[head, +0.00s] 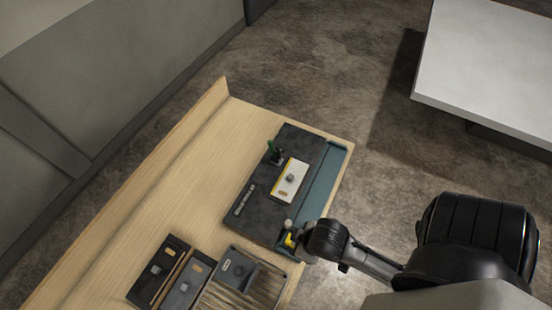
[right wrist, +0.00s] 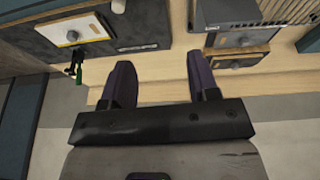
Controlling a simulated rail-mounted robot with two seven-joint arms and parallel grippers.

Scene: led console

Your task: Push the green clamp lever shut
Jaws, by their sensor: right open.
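The green clamp lever (head: 272,146) stands upright at the back-left corner of the dark console (head: 262,190) in the head view. In the right wrist view the green lever (right wrist: 79,74) sits on a black clamp base beside the white panel, left of my fingers. My right gripper (right wrist: 163,80) is open with nothing between its two dark fingers, and apart from the lever in that picture. My left gripper is not in view.
A white panel with a knob (head: 290,178) is on the console, with a yellow part (head: 289,240) at its near corner. Several dark modules and a ribbed tray (head: 236,270) lie at the near end of the wooden table (head: 130,235). Bare wood is free left of the console.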

